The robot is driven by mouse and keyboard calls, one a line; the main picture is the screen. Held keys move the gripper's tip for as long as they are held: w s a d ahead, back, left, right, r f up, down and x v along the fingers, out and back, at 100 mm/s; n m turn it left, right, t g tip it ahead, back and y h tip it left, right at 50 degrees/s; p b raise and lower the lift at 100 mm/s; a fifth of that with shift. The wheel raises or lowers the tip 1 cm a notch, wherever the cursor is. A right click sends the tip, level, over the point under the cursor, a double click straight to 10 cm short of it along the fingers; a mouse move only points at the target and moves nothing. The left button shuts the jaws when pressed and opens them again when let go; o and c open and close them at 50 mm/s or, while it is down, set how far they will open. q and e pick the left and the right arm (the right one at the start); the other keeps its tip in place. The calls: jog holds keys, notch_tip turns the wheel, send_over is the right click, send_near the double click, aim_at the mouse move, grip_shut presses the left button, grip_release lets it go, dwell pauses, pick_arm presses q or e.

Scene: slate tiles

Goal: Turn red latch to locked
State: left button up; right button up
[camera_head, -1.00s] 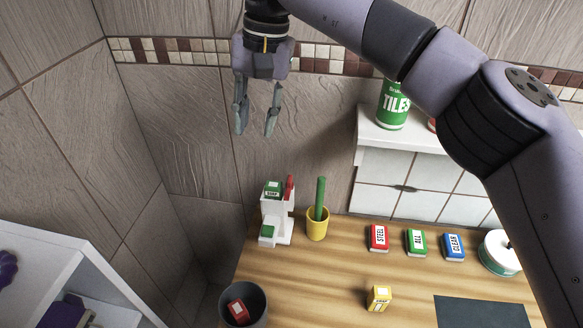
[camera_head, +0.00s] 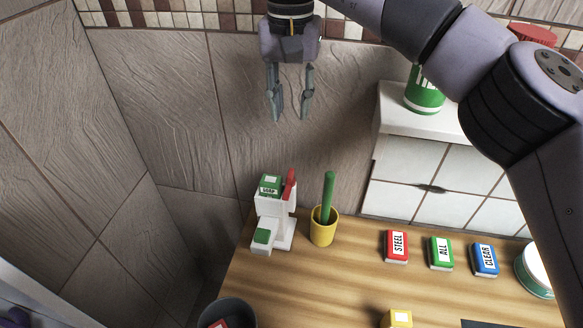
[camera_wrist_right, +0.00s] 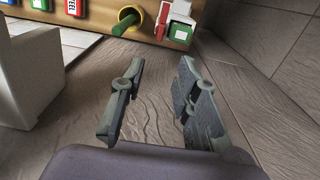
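The red latch (camera_head: 290,185) is a narrow upright lever on the right side of a white soap dispenser (camera_head: 266,205) with green labels. The dispenser stands at the back left of the wooden counter. The latch also shows at the top of the right wrist view (camera_wrist_right: 163,20), beside the white dispenser body (camera_wrist_right: 181,11). My right gripper (camera_head: 290,118) points downward, higher in the picture than the latch and apart from it. Its two fingers are spread and empty, as the right wrist view confirms (camera_wrist_right: 160,75). My left gripper is not in view.
A yellow cup (camera_head: 323,230) with a green stick (camera_head: 327,195) stands just right of the dispenser. Red (camera_head: 396,246), green (camera_head: 440,253) and blue (camera_head: 484,259) boxes line the counter. A tiled shelf unit (camera_head: 410,200) holds a green bottle (camera_head: 425,92). A grey bin (camera_head: 240,312) is front left.

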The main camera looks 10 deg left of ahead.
aim_at(291, 172)
jog(key=f+p, duration=0.1)
jog(key=f, duration=0.3)
jog(key=f+p, duration=0.1)
jog(key=f, duration=0.4)
jog(key=f+p, duration=0.1)
jog(key=f, duration=0.4)
jog(key=shift+s+f, duration=0.2)
jog(key=shift+s, duration=0.05)
jog(key=shift+f, duration=0.6)
jog(key=shift+c, duration=0.5)
grip_shut()
